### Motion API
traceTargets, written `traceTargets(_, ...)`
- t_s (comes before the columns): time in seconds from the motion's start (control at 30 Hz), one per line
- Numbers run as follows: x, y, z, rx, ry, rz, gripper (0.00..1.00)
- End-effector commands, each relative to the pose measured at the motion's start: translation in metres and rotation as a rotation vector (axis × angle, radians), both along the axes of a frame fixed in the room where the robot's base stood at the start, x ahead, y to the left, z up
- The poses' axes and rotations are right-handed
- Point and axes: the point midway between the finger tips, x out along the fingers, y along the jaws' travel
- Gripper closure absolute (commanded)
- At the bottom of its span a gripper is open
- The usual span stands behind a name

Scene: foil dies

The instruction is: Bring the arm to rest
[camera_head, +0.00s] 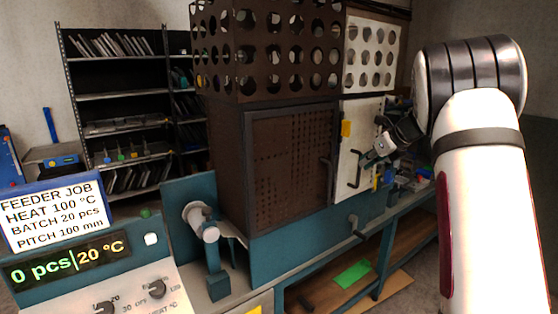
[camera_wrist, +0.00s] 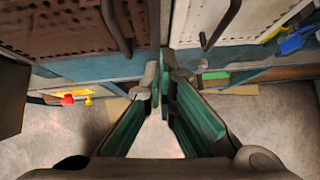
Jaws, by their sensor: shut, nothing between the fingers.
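My arm rises at the right of the head view, white with dark bands, and bends over toward the machine. My gripper (camera_head: 385,144) is in front of the machine's pale door, near its dark handle (camera_head: 354,170). In the wrist view my gripper (camera_wrist: 162,84) shows green finger pads that meet at their tips, shut with nothing between them. Below and beyond the fingers are the machine's lower edge and the floor. I cannot tell from the head view how far the gripper is from the door.
A brown cabinet with a perforated door (camera_head: 290,170) stands on a teal bench (camera_head: 310,245). A control panel (camera_head: 85,265) at the front left reads 0 pcs and 20 °C. A shelf rack (camera_head: 120,96) stands behind. A green sheet (camera_head: 352,274) lies low under the bench.

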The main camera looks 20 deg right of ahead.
Motion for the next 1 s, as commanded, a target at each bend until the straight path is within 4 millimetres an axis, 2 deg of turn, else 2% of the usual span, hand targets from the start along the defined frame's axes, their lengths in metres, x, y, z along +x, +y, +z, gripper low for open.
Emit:
traceTargets(0.07, 0.001, 0.001, 0.002, 0.004, -0.006, -0.006, 1.0)
traceTargets(0.17, 0.006, 0.008, 0.021, 0.039, -0.056, -0.062, 1.0)
traceTargets(0.27, 0.014, 0.021, 0.063, 0.137, -0.165, -0.198, 1.0)
traceTargets(0.37, 0.013, 0.037, 0.116, 0.309, -0.301, -0.399, 1.0)
traceTargets(0.4, 0.009, 0.043, 0.136, 0.393, -0.353, -0.486, 1.0)
traceTargets(0.5, -0.011, 0.055, 0.175, 0.616, -0.45, -0.701, 1.0)
traceTargets(0.6, -0.041, 0.067, 0.197, 0.853, -0.509, -0.913, 1.0)
traceTargets(0.7, -0.079, 0.082, 0.203, 1.094, -0.529, -1.128, 1.0)
traceTargets(0.77, -0.105, 0.093, 0.199, 1.233, -0.519, -1.259, 1.0)
traceTargets(0.87, -0.152, 0.116, 0.18, 1.454, -0.471, -1.484, 1.0)
traceTargets(1.0, -0.223, 0.159, 0.137, 1.71, -0.34, -1.815, 1.0)
